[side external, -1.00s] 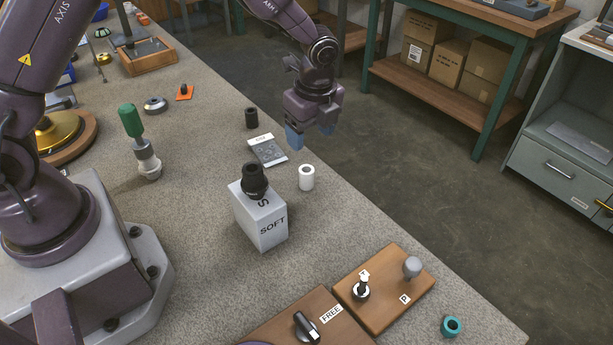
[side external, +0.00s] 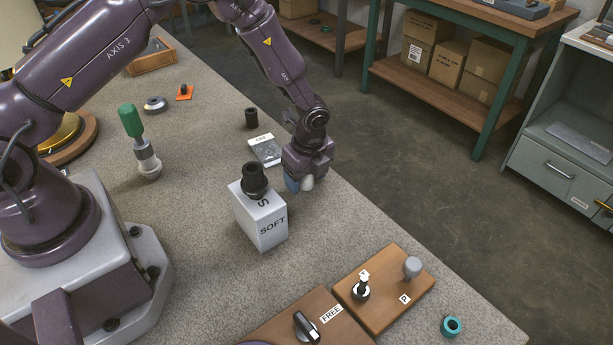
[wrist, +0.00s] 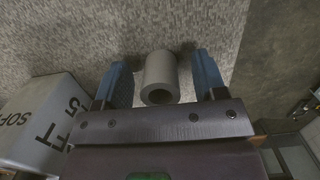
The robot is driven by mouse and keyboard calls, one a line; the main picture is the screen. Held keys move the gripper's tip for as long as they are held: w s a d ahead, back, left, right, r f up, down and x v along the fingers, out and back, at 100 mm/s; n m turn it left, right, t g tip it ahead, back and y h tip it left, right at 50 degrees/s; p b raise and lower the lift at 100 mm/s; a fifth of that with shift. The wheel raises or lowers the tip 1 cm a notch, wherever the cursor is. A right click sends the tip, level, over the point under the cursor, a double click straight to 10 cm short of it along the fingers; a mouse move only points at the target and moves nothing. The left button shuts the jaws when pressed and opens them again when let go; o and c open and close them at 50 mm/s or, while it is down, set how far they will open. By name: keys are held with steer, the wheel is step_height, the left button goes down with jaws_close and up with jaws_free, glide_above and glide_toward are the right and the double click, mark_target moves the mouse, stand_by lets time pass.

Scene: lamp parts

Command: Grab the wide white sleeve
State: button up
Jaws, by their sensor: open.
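The wide white sleeve (side external: 308,183) stands on the grey table near its right edge, partly hidden by my gripper in the side view. In the wrist view the sleeve (wrist: 160,75) looks like a short hollow cylinder with its open end toward the camera. My gripper (side external: 300,184) is lowered over it. In the wrist view my gripper (wrist: 163,82) has its two blue fingers on either side of the sleeve. The fingers are open, with a visible gap on each side, the left gap narrower at the near end.
A white SOFT block (side external: 260,218) with a black piece (side external: 254,178) on top stands left of the gripper. A printed card (side external: 264,150) and a black sleeve (side external: 251,118) lie behind. A wooden board (side external: 385,290) and a teal ring (side external: 451,326) are in front.

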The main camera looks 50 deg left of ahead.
steer(key=shift+f, duration=0.1)
steer(key=shift+c, duration=0.3)
steer(key=c, duration=1)
steer(key=shift+o, duration=0.2)
